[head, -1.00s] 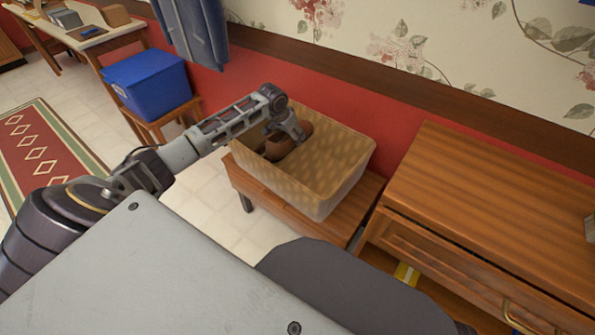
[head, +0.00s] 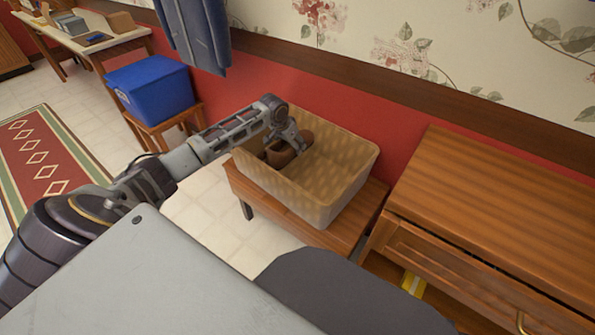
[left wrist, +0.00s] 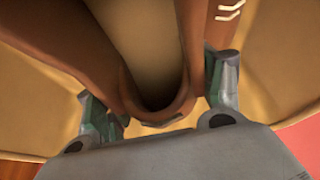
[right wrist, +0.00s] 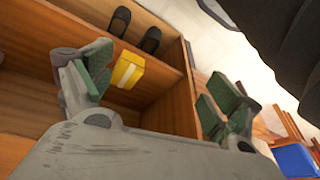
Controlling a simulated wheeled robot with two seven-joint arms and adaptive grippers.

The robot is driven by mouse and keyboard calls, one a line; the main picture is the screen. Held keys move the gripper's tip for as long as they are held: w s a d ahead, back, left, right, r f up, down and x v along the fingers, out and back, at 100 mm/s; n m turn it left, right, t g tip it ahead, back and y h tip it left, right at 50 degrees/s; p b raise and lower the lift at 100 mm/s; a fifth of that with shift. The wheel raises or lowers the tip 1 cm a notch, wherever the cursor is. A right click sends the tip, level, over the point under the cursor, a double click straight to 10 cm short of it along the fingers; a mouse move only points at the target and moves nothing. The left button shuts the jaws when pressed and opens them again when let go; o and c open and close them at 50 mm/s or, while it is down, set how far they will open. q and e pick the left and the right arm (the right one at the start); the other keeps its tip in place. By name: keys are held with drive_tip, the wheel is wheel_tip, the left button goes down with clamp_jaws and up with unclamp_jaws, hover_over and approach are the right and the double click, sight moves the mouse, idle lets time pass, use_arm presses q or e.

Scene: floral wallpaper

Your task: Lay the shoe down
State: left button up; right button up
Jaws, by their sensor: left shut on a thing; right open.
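A brown shoe (head: 279,155) is inside the tan woven basket (head: 318,208), at its left end. My left gripper (head: 296,146) reaches down into the basket and is shut on the shoe. In the left wrist view the shoe (left wrist: 186,108) shows its opening and heel close up, with the fingers of the left gripper (left wrist: 168,100) on either side of it. The shoe's underside is hidden, so I cannot tell whether it touches the basket floor. My right gripper (right wrist: 160,90) is open and empty, in front of a wooden shelf unit (right wrist: 175,55).
The basket stands on a low wooden table (head: 245,190) against the red wall. A wooden cabinet (head: 490,200) is to its right, and a blue bin (head: 150,90) on a stool is to its left. The right wrist view shows a yellow box (right wrist: 128,70) and dark shoes (right wrist: 120,22) on the shelves.

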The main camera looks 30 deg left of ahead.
use_arm(q)
wheel_tip(320, 180, down, 6)
drive_tip(key=shift+r+b, duration=0.1)
drive_tip(key=shift+b, duration=1)
use_arm(e)
drive_tip(key=shift+t+y, duration=0.3)
drive_tip(key=shift+y, duration=0.1)
drive_tip(key=x, duration=0.4)
drive_tip(key=shift+s+a+f, duration=0.3)
drive_tip(key=shift+a+f, duration=0.05)
drive_tip(key=shift+f, duration=0.05)
use_arm(q)
drive_tip(key=shift+f, duration=0.25)
drive_tip(key=shift+f+b, duration=0.4)
drive_tip(key=shift+f, duration=0.75)
drive_tip(key=shift+f+b, duration=0.45)
drive_tip(key=shift+f, duration=0.2)
use_arm(e)
drive_tip(key=f, duration=0.2)
drive_tip(key=a+f, duration=0.1)
drive_tip(key=shift+w+f+t+y, duration=0.2)
drive_tip(key=shift+t+y, duration=0.1)
drive_tip(key=shift+r, duration=0.1)
use_arm(q)
drive_tip(key=o, duration=1)
use_arm(e)
drive_tip(key=shift+d, duration=0.1)
